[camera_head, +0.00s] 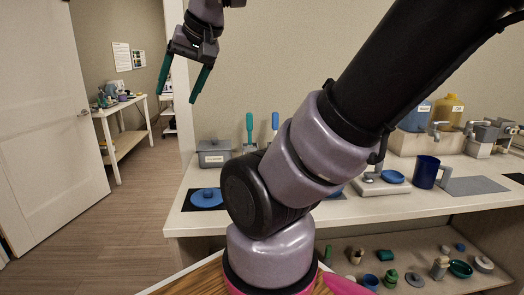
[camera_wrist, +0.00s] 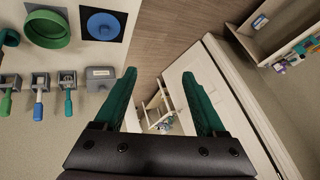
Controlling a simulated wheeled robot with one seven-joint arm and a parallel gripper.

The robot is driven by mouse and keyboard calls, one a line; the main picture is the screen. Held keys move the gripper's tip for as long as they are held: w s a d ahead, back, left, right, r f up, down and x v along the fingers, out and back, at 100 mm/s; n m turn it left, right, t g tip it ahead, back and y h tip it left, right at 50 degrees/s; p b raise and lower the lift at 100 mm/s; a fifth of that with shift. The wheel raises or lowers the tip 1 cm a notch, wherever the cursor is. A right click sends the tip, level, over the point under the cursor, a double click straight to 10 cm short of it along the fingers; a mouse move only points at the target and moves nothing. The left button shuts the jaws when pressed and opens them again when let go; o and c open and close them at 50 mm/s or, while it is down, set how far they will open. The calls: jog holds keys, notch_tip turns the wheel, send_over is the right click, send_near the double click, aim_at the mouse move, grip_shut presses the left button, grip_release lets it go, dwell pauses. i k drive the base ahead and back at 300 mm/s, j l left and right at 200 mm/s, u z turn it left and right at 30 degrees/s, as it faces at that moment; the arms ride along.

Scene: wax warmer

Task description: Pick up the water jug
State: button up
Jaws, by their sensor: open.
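A dark blue jug (camera_head: 426,172) with a handle on its right side stands upright on the counter (camera_head: 460,200) at the right in the head view. I take it to be the water jug; no label on it is readable. It does not show in the wrist view. My gripper (camera_head: 180,97) is raised at the upper left of the head view, far to the left of the jug and above the counter's height. Its two green fingers are spread and empty, and they also show apart in the wrist view (camera_wrist: 158,74).
A grey box (camera_head: 214,153) and a blue disc on a black mat (camera_head: 207,198) are at the counter's left. Grey equipment with a blue dish (camera_head: 393,177) stands left of the jug; a grey mat (camera_head: 476,185) lies right. Labelled containers (camera_head: 447,110) stand behind. My arm hides the counter's middle.

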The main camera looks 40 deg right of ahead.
aim_at(427, 168)
jog(key=z, duration=2.65)
